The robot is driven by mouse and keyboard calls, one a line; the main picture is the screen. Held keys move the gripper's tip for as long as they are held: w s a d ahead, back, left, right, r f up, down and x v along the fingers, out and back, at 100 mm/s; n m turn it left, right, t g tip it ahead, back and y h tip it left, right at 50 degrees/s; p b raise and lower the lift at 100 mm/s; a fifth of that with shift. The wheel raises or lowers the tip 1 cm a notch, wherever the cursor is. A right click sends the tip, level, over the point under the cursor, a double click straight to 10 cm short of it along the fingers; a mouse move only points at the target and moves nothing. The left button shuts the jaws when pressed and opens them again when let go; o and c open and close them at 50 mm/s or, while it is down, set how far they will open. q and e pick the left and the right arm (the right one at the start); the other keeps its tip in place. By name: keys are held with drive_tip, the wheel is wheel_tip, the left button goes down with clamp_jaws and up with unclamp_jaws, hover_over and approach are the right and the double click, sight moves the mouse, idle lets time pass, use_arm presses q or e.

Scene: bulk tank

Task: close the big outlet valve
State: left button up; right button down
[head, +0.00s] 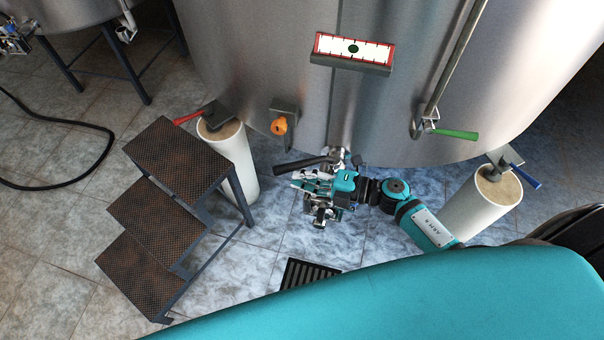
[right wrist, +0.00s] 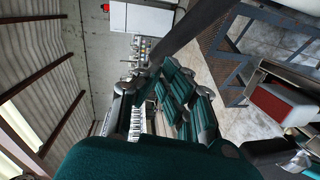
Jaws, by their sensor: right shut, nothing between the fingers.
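The big outlet valve (head: 337,156) is a metal fitting low on the front of the large steel tank (head: 260,60). Its black lever (head: 302,164) points left, roughly along the tank wall. My right gripper (head: 304,180) is shut and empty, just below the lever in the head view. It lies very close to the lever; I cannot tell whether they touch. Gripper and wrist partly hide the valve body. In the right wrist view the lever appears as a dark bar (right wrist: 195,28) crossing close to the fingers. My left gripper is not in view.
A step stool (head: 178,160) stands to the left. White pillar legs carry red (head: 188,117) and blue (head: 527,176) handles. An orange knob (head: 279,126) and a green lever (head: 456,134) are on the tank. A floor drain (head: 306,274) lies in front, with open tiles around it.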

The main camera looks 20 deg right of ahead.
drive_tip(key=shift+w, duration=0.25)
drive_tip(key=shift+a, duration=0.1)
drive_tip(key=shift+w+a+m+t+h+p, duration=0.2)
drive_tip(key=shift+w+m+t+h+p, duration=0.2)
drive_tip(key=shift+w+m+t+p, duration=0.15)
drive_tip(key=shift+w+a+r+m+t+h+p, duration=0.1)
drive_tip(key=shift+w+a+m+t+h+p, duration=0.15)
drive_tip(key=shift+w+m+t+h+p, duration=0.35)
drive_tip(key=w+m+t+h, duration=0.3)
drive_tip(key=w+h, duration=0.1)
drive_tip(key=w, duration=0.2)
drive_tip(key=shift+w, duration=0.2)
